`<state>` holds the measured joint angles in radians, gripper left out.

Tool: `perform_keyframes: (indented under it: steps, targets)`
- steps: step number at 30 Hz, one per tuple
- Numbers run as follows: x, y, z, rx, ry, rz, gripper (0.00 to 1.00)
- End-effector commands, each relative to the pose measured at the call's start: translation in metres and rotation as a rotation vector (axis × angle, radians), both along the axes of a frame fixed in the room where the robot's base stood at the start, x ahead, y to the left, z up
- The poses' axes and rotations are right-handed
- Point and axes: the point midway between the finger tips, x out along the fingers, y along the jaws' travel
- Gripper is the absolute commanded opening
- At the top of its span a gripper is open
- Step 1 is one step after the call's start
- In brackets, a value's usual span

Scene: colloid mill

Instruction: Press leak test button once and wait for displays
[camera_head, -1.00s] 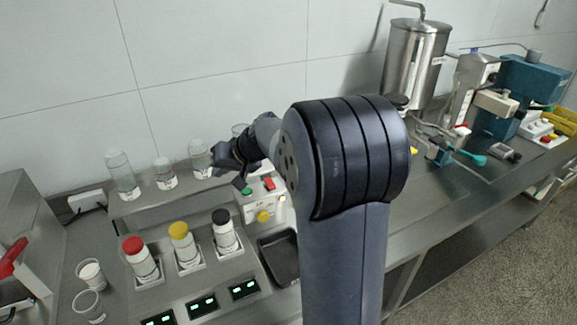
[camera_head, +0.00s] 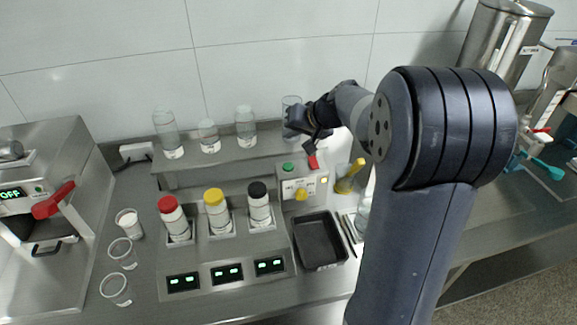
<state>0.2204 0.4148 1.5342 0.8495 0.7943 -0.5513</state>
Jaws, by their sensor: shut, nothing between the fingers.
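A white control box (camera_head: 303,187) stands right of the capped bottles, with a green button (camera_head: 288,167), a red button (camera_head: 313,162) and a yellow knob (camera_head: 301,194). Its lettering is too small to read. My gripper (camera_head: 304,130) is shut and empty, above and behind the box, apart from its buttons in the picture. Three small displays, left (camera_head: 183,282), middle (camera_head: 227,272) and right (camera_head: 270,265), show green characters on the front panel. Behind them stand bottles with a red cap (camera_head: 168,205), a yellow cap (camera_head: 214,197) and a black cap (camera_head: 258,189).
Clear bottles (camera_head: 167,133) stand on the back shelf. A black tray (camera_head: 320,240) lies right of the panel. Cups (camera_head: 129,223) stand left, beside a machine (camera_head: 75,170) with a red handle and an "OFF" display. A steel hopper (camera_head: 500,40) is at the back right.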

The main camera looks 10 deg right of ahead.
Motion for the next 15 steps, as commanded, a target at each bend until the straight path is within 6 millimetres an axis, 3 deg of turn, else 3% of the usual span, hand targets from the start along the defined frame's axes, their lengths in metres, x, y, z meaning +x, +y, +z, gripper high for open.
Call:
perform_keyframes:
  steps: [15]
  targets:
    - [0.0,0.0,-0.07,0.0,-0.001,-0.001,0.0]
